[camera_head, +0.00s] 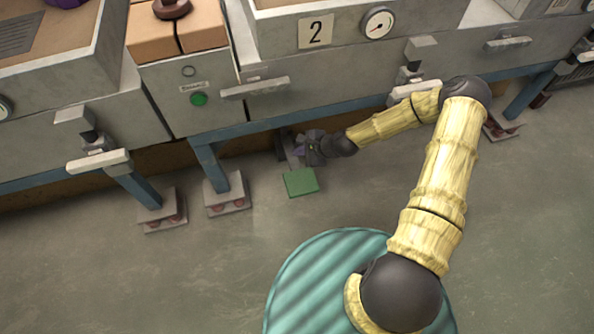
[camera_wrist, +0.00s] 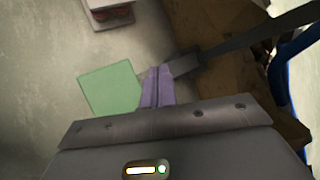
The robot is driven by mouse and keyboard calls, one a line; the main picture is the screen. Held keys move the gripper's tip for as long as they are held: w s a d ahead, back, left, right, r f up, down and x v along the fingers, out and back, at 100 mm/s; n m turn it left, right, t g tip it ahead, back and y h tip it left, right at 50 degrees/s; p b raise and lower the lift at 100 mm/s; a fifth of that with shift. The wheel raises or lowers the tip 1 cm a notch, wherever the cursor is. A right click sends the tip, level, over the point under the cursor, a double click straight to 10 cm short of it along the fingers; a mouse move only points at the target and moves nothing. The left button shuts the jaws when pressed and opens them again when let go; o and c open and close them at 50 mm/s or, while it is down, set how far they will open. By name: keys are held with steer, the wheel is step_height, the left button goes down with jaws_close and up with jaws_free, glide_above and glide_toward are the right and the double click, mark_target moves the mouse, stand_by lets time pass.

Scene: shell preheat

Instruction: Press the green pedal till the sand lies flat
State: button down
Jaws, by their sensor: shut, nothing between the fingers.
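The green pedal (camera_head: 301,182) is a flat square plate low near the floor, in front of the blue frame under machine 2. In the wrist view the pedal (camera_wrist: 111,90) lies left of my fingers. My gripper (camera_head: 299,150) is just behind the pedal's far edge in the head view, beside the grey pedal arm. In the wrist view my gripper's purple fingers (camera_wrist: 158,86) are shut together and empty. Their tips overlap the pedal's right edge in that picture; I cannot tell whether they touch it. The sand box of machine 2 is cut off at the top, so no sand surface shows clearly.
A dark bar (camera_wrist: 245,45) runs from beside my fingertips toward the machine in the wrist view. Blue legs stand on grey feet (camera_head: 228,195) left of the pedal. A green button (camera_head: 198,99) is on the panel above. The floor (camera_head: 110,270) in front is clear.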

steer(key=b, duration=0.5)
glide_above(300, 170)
step_height(300, 170, down, 5)
steer(key=shift+f, duration=1.1)
stand_by(0.8)
steer(key=shift+f, duration=0.4)
